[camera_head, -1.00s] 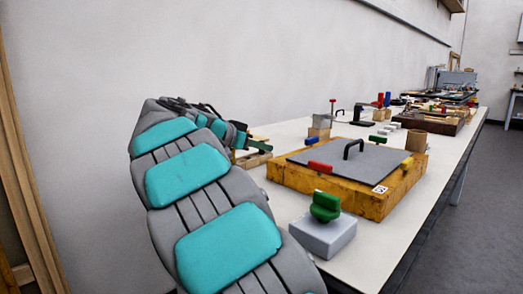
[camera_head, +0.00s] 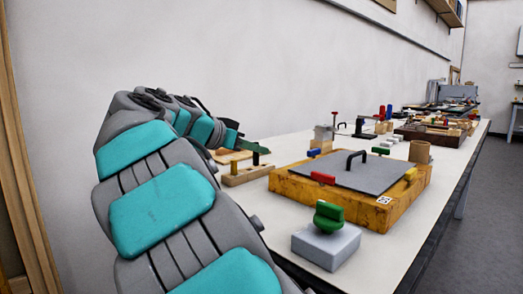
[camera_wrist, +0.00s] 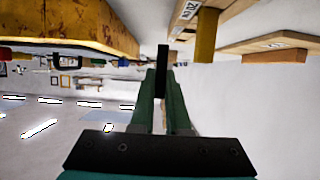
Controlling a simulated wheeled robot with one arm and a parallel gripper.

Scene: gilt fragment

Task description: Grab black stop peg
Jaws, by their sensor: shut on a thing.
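The black stop peg (camera_wrist: 162,65) is between the green fingertips of my gripper (camera_wrist: 160,85) in the wrist view, with its dark end standing out beyond them. The gripper is shut on it. In the head view my gripper (camera_head: 231,137) is partly hidden behind my arm, above a low wooden rack (camera_head: 250,175) at the back left of the bench. A dark upright peg (camera_head: 256,158) shows at this rack. I cannot tell whether it is the held one or whether the held peg is clear of the wood.
A yellow wooden box (camera_head: 345,207) with a grey lid (camera_head: 350,172) and black handle stands right of the rack. A grey block (camera_head: 326,245) with a green knob (camera_head: 328,215) is in front. More fixtures fill the bench's far end. The wall is close on the left.

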